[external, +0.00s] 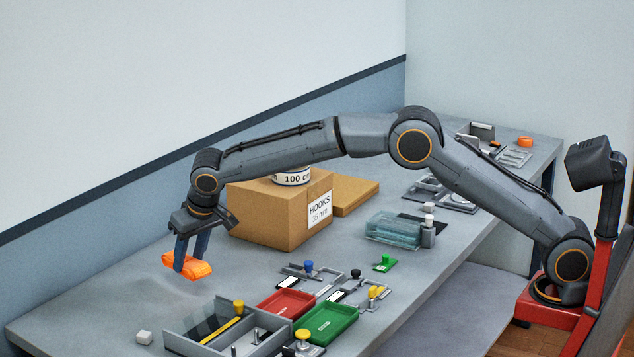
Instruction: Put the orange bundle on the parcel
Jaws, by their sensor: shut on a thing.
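The orange bundle (200,270) is in my gripper (188,268) at the left of the external view. My gripper points down and its dark fingers are shut on the bundle. The bundle appears close to the bench top; I cannot tell whether it touches it. The parcel is a brown cardboard box (262,216) labelled "HOOKS 35 mm", standing to the right of my gripper and behind it. A white roll marked "100 cm" (291,178) sits on top of the box, partly hidden by my arm.
A grey divided tray (180,341), a red tray (285,304) and a green tray (327,323) stand at the front. A flat brown box (354,197) lies beside the parcel. Clear glassy plates (392,232) lie further right. The bench (90,312) is mostly clear at left.

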